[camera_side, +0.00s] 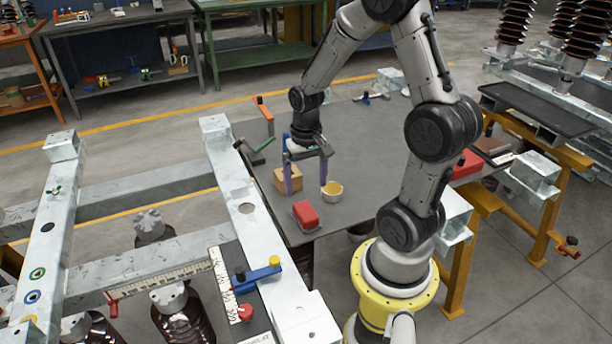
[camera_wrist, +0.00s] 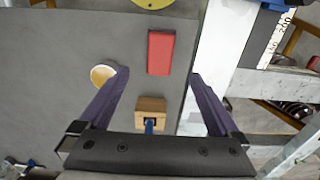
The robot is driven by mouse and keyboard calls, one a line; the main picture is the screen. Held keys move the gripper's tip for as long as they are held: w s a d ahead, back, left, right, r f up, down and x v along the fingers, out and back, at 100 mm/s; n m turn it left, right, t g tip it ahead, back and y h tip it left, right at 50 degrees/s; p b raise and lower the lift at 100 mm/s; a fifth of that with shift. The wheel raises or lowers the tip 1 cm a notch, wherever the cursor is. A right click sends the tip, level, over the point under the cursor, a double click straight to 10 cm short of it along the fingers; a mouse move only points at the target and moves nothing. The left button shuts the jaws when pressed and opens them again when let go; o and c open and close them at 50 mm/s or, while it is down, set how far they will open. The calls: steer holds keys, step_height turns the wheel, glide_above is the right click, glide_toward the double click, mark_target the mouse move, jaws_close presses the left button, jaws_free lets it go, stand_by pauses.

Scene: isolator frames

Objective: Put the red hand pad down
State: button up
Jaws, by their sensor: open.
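The red hand pad (camera_side: 306,215) lies flat on the dark grey table top near its front corner. In the wrist view the red pad (camera_wrist: 160,53) lies ahead of the fingers, apart from them. My gripper (camera_side: 292,186) is open, with two purple fingers pointing down over the table. In the wrist view my gripper (camera_wrist: 158,82) has its fingers wide apart with nothing held between them.
A wooden block (camera_side: 288,180) with a blue part stands by my fingers, and a white cup with yellow contents (camera_side: 332,190) stands to their right. A galvanized beam (camera_side: 250,215) runs along the table's left edge. Orange- and green-handled tools (camera_side: 263,115) lie behind. Bare table (camera_side: 365,135) is free towards the back right.

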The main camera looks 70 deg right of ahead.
steer(key=s+a+r+n+t, duration=0.2)
steer(key=s+a+r+n, duration=0.2)
steer(key=a+r, duration=0.3)
steer(key=s+a+r+n+t, duration=0.3)
steer(key=a+r, duration=0.4)
steer(key=r, duration=0.3)
steer(key=shift+s+a+r+n+t, duration=0.15)
steer(key=shift+s+a+n+t, duration=0.2)
steer(key=shift+s+n, duration=0.45)
steer(key=shift+o, duration=0.2)
steer(key=shift+w, duration=0.2)
